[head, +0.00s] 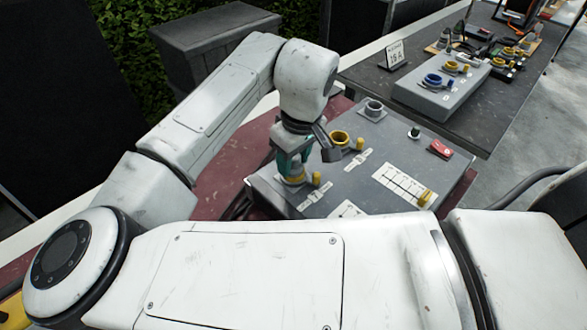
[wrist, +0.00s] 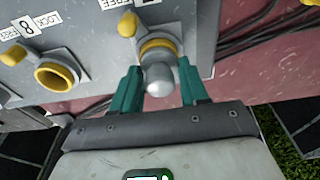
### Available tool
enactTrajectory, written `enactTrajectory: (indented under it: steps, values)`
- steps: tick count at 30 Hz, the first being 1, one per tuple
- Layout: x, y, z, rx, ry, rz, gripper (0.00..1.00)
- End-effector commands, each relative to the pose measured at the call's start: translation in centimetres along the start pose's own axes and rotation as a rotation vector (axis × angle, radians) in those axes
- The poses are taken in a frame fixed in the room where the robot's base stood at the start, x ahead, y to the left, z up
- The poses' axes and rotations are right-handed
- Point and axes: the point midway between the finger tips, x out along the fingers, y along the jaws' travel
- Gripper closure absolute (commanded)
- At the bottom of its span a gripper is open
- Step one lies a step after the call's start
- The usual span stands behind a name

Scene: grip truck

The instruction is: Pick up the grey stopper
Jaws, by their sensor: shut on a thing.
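The grey stopper (wrist: 159,80) has a rounded end and shows between my fingers in the wrist view. It lines up with a yellow ring (wrist: 157,46) that has a yellow lever (wrist: 127,24) beside it. I cannot tell how deep the stopper sits in that ring. My gripper (wrist: 160,78), with teal fingers, is shut on the stopper. In the head view my gripper (head: 291,163) points down at the near left edge of the grey box (head: 340,190), just above the yellow ring (head: 293,180). The stopper is hidden there.
A second yellow ring (head: 340,139), open and empty in the wrist view (wrist: 54,77), is close beside my gripper. The box also carries a grey ring (head: 374,110) and a red switch (head: 440,149). Another grey box (head: 440,100) stands on the dark table behind.

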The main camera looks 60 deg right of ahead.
Motion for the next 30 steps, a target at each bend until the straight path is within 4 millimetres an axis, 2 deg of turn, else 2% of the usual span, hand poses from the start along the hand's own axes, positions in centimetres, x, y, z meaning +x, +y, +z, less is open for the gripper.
enactTrajectory:
  steps: [1, 6, 14, 19, 24, 30]
  values:
    - [0.0, 0.0, 0.0, 0.000, 0.000, 0.000, 0.71]
    - [0.0, 0.0, 0.0, 0.000, 0.000, 0.000, 0.87]
    - [-0.1, 0.0, 0.0, 0.000, 0.000, 0.000, 0.87]
    - [-1.0, 0.1, -0.1, 0.000, 0.001, 0.002, 0.87]
    - [-3.3, 0.1, -0.5, 0.000, 0.002, 0.003, 0.87]
    - [-7.6, -0.9, 2.1, 0.003, 0.003, 0.003, 0.87]
